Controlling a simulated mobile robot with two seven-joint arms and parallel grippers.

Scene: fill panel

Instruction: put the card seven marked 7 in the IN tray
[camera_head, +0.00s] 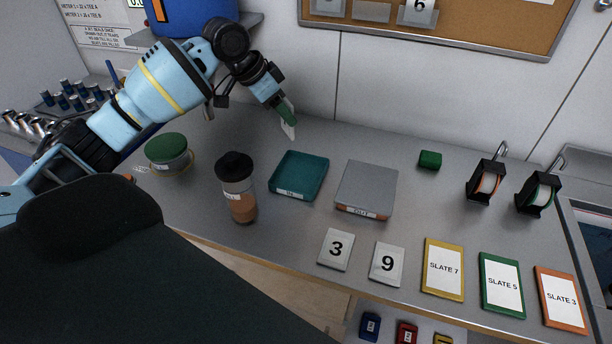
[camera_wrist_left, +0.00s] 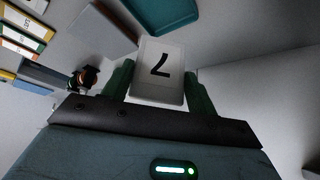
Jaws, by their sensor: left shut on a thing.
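The card seven (camera_wrist_left: 158,70) is a white card with a black 7, held between the green fingers of my left gripper (camera_wrist_left: 158,92) in the left wrist view. In the head view my left gripper (camera_head: 287,112) is shut on the card (camera_head: 288,129), which shows nearly edge-on. It is held above the back of the counter, behind the teal IN tray (camera_head: 272,184). The tray looks empty in the head view; part of it shows at the top of the left wrist view (camera_wrist_left: 170,12). My right gripper is not in view.
A grey OUT tray (camera_head: 368,183) stands right of the IN tray. A black-lidded jar (camera_head: 238,190) and a green-lidded tub (camera_head: 168,153) stand to the left. Cards 3 (camera_head: 336,249) and 9 (camera_head: 387,264) and several slates lie along the front. A cork board (camera_head: 470,27) hangs behind.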

